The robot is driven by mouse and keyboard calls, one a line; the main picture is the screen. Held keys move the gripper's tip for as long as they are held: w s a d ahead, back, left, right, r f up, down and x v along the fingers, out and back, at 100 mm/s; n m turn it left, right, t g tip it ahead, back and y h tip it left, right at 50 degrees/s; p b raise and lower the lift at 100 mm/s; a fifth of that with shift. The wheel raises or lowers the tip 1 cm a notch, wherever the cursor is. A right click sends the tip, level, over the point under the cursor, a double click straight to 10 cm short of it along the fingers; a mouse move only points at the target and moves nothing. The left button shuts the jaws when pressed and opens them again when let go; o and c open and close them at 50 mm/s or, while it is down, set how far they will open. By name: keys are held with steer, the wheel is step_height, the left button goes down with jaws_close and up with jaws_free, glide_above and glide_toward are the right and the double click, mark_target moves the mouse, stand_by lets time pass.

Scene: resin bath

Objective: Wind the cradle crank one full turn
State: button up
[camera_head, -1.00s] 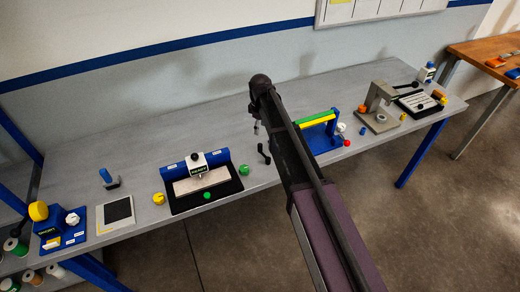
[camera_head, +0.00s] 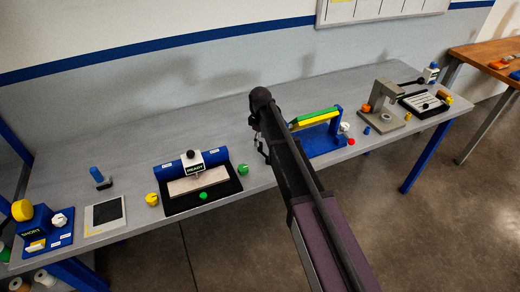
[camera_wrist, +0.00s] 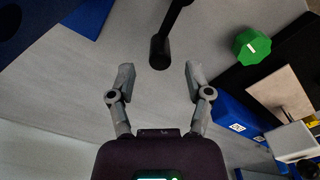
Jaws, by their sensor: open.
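The cradle (camera_head: 325,138) is a blue frame with a green and yellow bar, on the bench just right of my arm in the head view. Part of it is hidden by my arm. In the wrist view a black crank (camera_wrist: 160,50) comes down from the top edge and ends in a round grip. My gripper (camera_wrist: 160,76) is open, with one finger on each side of the line of the grip. The grip sits around the fingertips, with gaps on both sides, and no contact shows. In the head view my arm hides the crank.
A blue bath unit on a black tray (camera_head: 228,187) stands left of my arm, with a green knob (camera_head: 243,169) close by; the green knob also shows in the wrist view (camera_wrist: 251,46). A red ball (camera_head: 351,142) is right of the cradle. The bench behind is clear.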

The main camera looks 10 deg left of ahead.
steer(key=shift+f+b, duration=1.4)
steer(key=shift+f, duration=0.3)
jaws_close()
